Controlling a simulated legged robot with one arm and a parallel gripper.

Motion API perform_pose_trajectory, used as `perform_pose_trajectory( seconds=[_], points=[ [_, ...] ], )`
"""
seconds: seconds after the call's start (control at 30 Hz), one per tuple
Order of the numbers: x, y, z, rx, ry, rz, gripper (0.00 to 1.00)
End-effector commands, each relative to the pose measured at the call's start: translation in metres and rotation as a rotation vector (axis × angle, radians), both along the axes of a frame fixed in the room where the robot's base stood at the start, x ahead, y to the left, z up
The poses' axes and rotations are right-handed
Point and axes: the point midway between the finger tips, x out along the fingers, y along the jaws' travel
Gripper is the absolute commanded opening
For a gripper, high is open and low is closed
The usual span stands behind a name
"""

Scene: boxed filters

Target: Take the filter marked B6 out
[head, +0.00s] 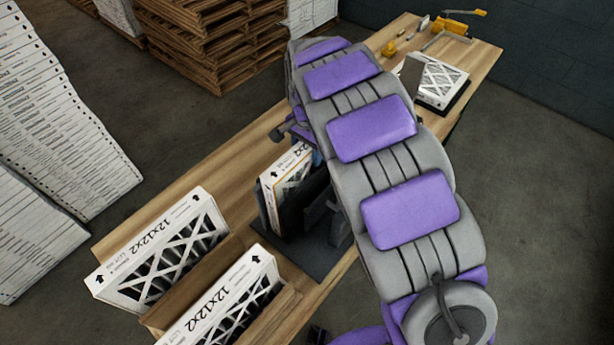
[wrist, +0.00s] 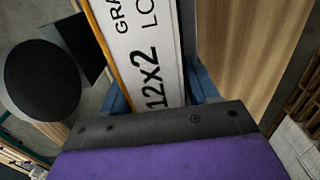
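A white cardboard-framed filter (head: 288,176) with an orange-brown edge stands upright in a dark slotted stand (head: 317,258) on the wooden table. Its printed top edge, reading "12x2", fills the middle of the wrist view (wrist: 148,55). My gripper (wrist: 160,92) has a blue finger on each side of this filter, close against it. Whether the fingers press on it cannot be told. In the head view my arm hides the gripper, except perhaps a bit of blue beside the filter. No B6 mark is readable on any filter.
Two more 12x12x2 filters, one farther (head: 165,250) and one nearer (head: 225,305), stand left of the stand. Another white filter (head: 436,82) lies at the table's far end, near yellow tools (head: 450,25). Pallets (head: 215,40) and white stacks (head: 50,120) stand beyond the table (head: 215,165).

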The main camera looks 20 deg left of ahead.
Motion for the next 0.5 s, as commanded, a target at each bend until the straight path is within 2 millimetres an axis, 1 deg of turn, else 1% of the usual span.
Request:
perform_pose_trajectory(
  seconds=[0.03,0.07,0.5],
  points=[
    [0.0,-0.0001,0.0,0.0,0.0,0.0,0.55],
    [0.0,0.0,0.0001,0.0,0.0,0.0,0.52],
    [-0.0001,-0.0001,0.0002,0.0,0.0,0.0,0.1]
  ],
)
